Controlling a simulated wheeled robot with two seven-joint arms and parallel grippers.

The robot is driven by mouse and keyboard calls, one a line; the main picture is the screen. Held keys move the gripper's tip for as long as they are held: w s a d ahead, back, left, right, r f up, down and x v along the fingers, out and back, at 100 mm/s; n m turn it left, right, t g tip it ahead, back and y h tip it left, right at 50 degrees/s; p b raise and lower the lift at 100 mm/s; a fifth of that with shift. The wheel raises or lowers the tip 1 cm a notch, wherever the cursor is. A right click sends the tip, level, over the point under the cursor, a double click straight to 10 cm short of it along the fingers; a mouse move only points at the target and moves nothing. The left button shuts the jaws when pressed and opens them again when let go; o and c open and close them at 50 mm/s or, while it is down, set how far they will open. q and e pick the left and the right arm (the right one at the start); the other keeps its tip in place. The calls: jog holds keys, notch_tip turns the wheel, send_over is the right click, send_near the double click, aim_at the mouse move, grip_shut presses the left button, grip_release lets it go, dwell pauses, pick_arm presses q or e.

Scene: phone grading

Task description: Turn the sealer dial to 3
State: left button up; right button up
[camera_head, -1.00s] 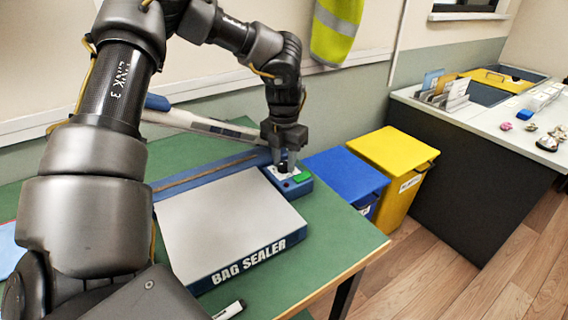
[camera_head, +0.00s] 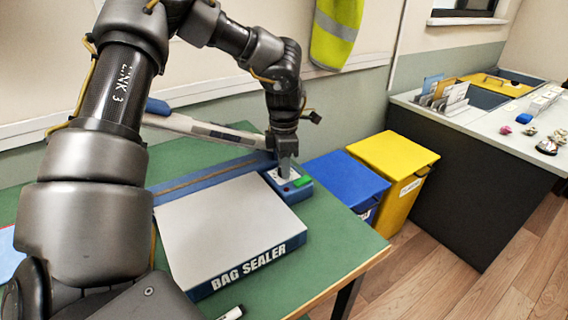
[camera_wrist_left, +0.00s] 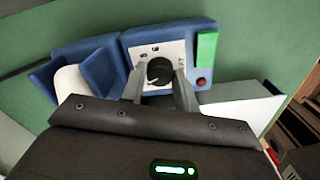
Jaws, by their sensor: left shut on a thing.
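The bag sealer (camera_head: 225,235) lies on the green table, with a blue control box (camera_head: 298,192) at its far right end. In the left wrist view the black dial (camera_wrist_left: 160,70) sits on a white panel with small marks around it. I cannot read the numbers or tell the dial's setting. My left gripper (camera_head: 285,172) points down over the box; in the left wrist view its fingers (camera_wrist_left: 160,86) are shut on the dial, one at each side. My right gripper is not in view.
A green button (camera_wrist_left: 206,48) and a red button (camera_wrist_left: 202,82) sit beside the dial. The sealer's long raised arm (camera_head: 205,128) is behind my gripper. A marker (camera_head: 231,312) lies at the table's front. Blue (camera_head: 345,178) and yellow (camera_head: 395,155) bins stand to the right.

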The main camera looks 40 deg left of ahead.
pick_arm(q)
jog(key=shift+m, duration=0.3)
dwell(0.4)
